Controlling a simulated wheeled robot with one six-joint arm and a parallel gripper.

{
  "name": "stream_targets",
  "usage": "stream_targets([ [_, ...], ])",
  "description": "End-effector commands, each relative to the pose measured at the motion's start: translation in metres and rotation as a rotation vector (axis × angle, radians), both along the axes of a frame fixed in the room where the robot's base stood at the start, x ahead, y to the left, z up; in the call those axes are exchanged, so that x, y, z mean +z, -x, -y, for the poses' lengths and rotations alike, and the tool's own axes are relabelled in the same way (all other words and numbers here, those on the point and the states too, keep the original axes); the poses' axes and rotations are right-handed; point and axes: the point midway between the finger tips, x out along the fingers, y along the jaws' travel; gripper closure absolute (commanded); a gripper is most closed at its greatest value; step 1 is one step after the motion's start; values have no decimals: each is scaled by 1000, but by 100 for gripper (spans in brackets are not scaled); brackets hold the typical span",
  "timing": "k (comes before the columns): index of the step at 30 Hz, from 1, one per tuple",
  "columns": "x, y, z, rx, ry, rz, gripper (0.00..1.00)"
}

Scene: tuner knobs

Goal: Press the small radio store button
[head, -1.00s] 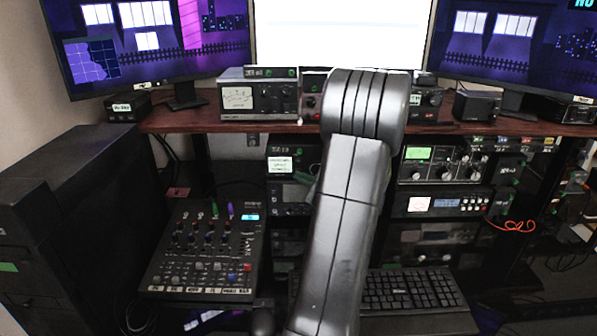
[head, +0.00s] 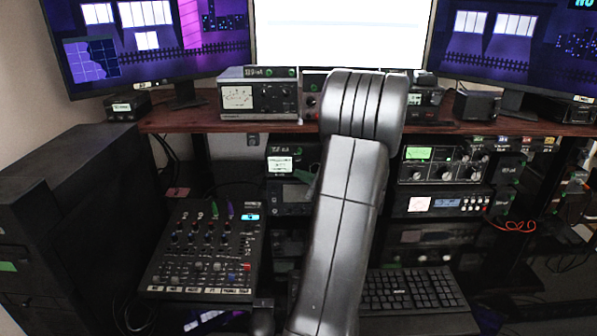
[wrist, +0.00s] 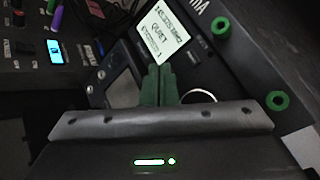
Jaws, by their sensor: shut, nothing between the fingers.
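A small dark radio-like unit with a grey screen (head: 297,193) sits under the desk shelf, left of my arm. It also shows in the wrist view (wrist: 123,92), tilted, just left of my fingers. I cannot make out which of its small controls is the store button. My gripper (wrist: 159,84) shows green fingers, shut and empty, pointing towards the gap between this unit and the box with a white display (wrist: 162,32). I cannot tell whether the fingertips touch anything. In the head view my arm hides most of the gripper and the unit's right side.
A mixer (head: 205,250) with knobs and faders lies at the lower left. A keyboard (head: 410,290) lies at the lower right. Stacked radios (head: 443,165) stand right of my arm. The wooden shelf (head: 225,126) overhangs the equipment. Green knobs (wrist: 278,100) stick out in the wrist view.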

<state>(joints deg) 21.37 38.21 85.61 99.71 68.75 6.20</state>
Motion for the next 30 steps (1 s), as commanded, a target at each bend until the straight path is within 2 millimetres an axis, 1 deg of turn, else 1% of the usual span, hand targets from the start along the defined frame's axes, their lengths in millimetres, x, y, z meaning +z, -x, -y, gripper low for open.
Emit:
stream_targets([
  [15,0,-2,0,0,0,0,100],
  [25,-1,11,0,-1,0,1,100],
  [30,0,13,0,0,0,0,100],
])
